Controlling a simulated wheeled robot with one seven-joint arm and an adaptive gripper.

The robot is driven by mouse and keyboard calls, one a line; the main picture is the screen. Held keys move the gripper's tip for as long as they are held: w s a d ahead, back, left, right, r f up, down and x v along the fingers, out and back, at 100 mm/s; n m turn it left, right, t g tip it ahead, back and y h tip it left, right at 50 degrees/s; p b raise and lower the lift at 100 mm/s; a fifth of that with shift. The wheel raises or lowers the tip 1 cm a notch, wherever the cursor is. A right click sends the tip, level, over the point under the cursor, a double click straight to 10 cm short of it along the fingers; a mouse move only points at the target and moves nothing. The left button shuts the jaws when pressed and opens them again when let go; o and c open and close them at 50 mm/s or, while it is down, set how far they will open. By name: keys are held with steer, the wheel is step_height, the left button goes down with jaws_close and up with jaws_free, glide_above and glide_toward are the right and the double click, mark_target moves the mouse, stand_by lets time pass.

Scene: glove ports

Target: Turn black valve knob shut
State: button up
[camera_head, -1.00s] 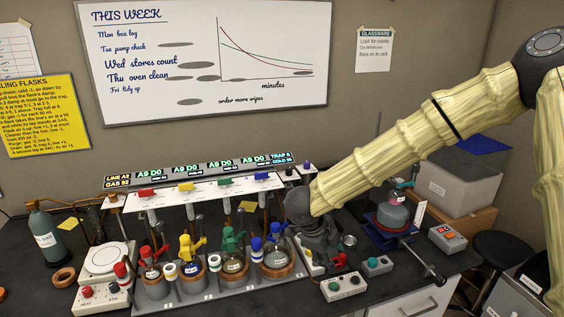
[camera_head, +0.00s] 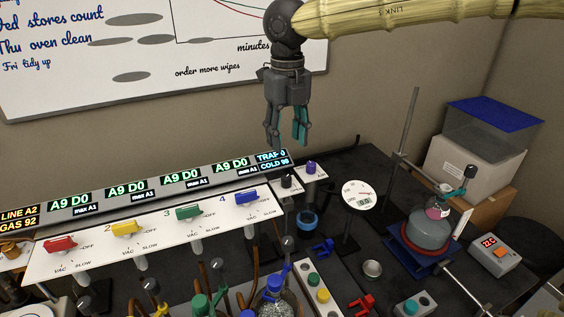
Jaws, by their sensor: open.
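The black valve knob (camera_head: 287,182) stands on a small white panel to the right of the manifold with the coloured taps. A purple-blue knob (camera_head: 311,168) stands close to its right on a similar panel. My gripper (camera_head: 287,143) points down with its teal fingers apart, above and behind the two knobs in the picture. It is open and empty. A gap shows between the fingertips and the black knob, and no contact is visible. Which way the black knob is turned is too small to tell.
Red (camera_head: 61,244), yellow (camera_head: 126,228), green (camera_head: 187,212) and blue (camera_head: 246,197) taps line the white manifold. A display strip (camera_head: 140,190) runs behind them. A round gauge (camera_head: 358,196) stands right of the knobs. A flask (camera_head: 430,232) stands further right. The whiteboard wall is close behind.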

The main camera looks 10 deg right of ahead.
mark_target(286, 177)
step_height(286, 177, down, 10)
steer(key=shift+s+f+p, duration=0.1)
steer(key=shift+f+p, duration=0.15)
steer(key=shift+p, duration=0.85)
steer(key=shift+c, duration=0.4)
steer(key=shift+r, duration=0.1)
jaws_close()
